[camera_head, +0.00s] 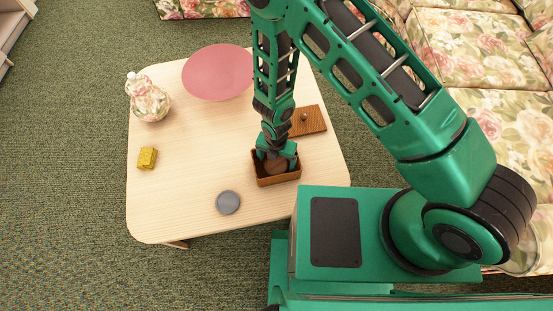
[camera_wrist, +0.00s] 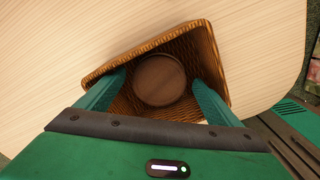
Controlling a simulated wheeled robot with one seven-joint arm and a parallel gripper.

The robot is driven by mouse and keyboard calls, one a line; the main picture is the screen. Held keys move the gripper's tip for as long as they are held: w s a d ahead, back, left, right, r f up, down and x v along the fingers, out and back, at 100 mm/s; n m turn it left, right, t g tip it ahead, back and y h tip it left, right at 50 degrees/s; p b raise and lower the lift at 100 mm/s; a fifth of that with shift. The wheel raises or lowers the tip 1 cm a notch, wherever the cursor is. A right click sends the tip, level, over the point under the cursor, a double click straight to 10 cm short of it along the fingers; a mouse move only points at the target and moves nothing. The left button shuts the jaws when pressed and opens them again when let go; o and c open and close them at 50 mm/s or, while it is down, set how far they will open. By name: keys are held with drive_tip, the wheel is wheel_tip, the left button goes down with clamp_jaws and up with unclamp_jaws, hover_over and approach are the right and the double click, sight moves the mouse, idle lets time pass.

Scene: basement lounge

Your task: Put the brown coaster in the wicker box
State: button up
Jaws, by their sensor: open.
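The wicker box (camera_head: 277,180) stands open-topped near the front right of the light wood table. It also shows in the wrist view (camera_wrist: 208,45). The brown coaster (camera_wrist: 159,80), a dark round disc, lies inside the box in the wrist view; a little of it shows in the head view (camera_head: 276,167). My gripper (camera_wrist: 158,92) points down over the box, its green fingers spread apart on either side of the coaster with gaps between. My arm hides part of the box in the head view.
On the table (camera_head: 185,195) are a grey round coaster (camera_head: 228,202), a yellow block (camera_head: 147,158), a floral jar (camera_head: 149,100), a pink plate (camera_head: 217,72) and a brown wooden lid with a knob (camera_head: 309,121) close behind the box. Floral sofas (camera_head: 470,50) stand at right.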

sight(277, 162)
wheel_tip(277, 162, up, 13)
idle(0.6)
drive_tip(key=shift+r, duration=0.1)
drive_tip(key=w+d+r+m+h, duration=0.1)
drive_tip(key=w+d+r+m, duration=0.3)
drive_tip(key=d+r+m, duration=0.65)
drive_tip(key=w+d+r+m, duration=0.4)
drive_tip(key=d+r+m, duration=0.3)
drive_tip(key=d+r, duration=0.65)
drive_tip(key=s+d+r+m, duration=0.3)
drive_tip(key=d+r+m, duration=0.1)
drive_tip(key=d+m, duration=0.15)
drive_tip(key=s+d+r+m, duration=0.4)
drive_tip(key=d, duration=0.3)
drive_tip(key=s+d+r+m, duration=0.3)
drive_tip(key=s+m, duration=0.3)
drive_tip(key=s, duration=0.1)
drive_tip(key=s+d+r+m+y, duration=0.1)
drive_tip(key=s+d+r+m, duration=0.1)
drive_tip(key=s+m, duration=0.3)
drive_tip(key=shift+s+d+r+m, duration=0.4)
drive_tip(key=shift+s+d, duration=0.45)
drive_tip(key=shift+s, duration=0.1)
